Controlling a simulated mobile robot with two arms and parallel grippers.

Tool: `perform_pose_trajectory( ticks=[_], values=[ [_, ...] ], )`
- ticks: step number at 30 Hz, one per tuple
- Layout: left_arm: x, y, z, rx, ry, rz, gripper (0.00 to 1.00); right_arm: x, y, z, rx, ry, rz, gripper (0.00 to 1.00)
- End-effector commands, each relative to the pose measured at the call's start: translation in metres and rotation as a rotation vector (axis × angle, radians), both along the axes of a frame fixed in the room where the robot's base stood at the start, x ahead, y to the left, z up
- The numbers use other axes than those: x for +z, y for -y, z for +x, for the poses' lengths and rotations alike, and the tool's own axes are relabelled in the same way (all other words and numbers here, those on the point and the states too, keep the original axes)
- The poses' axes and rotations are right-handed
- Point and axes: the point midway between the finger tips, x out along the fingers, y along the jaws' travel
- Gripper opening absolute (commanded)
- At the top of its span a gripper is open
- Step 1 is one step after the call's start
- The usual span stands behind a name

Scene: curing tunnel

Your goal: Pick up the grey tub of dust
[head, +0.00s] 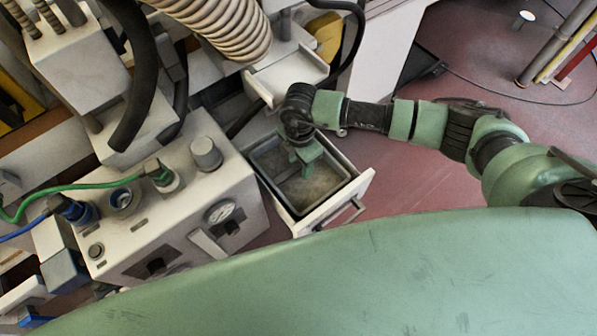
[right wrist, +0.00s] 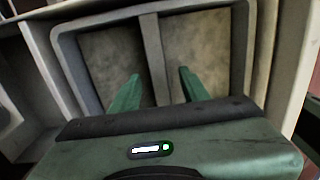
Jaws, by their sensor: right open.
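The grey tub (head: 341,185) sits inside a pulled-out white drawer (head: 364,185), and dust (head: 310,193) covers its floor. In the right wrist view the tub's rim (right wrist: 244,50) frames the dust, and a grey bar (right wrist: 153,55) crosses the middle of the tub. My right gripper (head: 306,168) reaches down over the tub from above. In the right wrist view its fingers (right wrist: 158,86) are open, one on each side of the bar, with gaps beside it. Whether they are level with the bar is hard to tell. My left gripper is not in view.
A ribbed hose (head: 225,25) and white machine parts hang behind. The red floor (head: 430,180) to the right is mostly clear.

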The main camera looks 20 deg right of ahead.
Motion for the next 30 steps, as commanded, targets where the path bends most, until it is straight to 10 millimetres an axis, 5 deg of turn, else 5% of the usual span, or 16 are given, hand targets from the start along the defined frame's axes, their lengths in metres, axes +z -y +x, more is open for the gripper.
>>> perform_pose_trajectory(
  ticks=[10, 19, 20, 24, 30],
  values=[
    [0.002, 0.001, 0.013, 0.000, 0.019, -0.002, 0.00, -0.046, -0.003, -0.001, 0.000, -0.003, -0.001, 0.45],
    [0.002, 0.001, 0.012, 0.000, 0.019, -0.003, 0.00, -0.052, -0.003, -0.001, 0.001, -0.001, 0.000, 0.45],
    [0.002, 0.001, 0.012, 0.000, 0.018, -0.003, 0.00, -0.052, -0.003, -0.001, 0.001, -0.001, 0.000, 0.43],
    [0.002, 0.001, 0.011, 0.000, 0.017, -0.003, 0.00, -0.052, -0.003, -0.001, 0.001, -0.001, 0.000, 0.04],
    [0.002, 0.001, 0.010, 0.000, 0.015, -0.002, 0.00, -0.051, -0.003, 0.000, 0.001, 0.000, 0.001, 0.00]
  ],
)
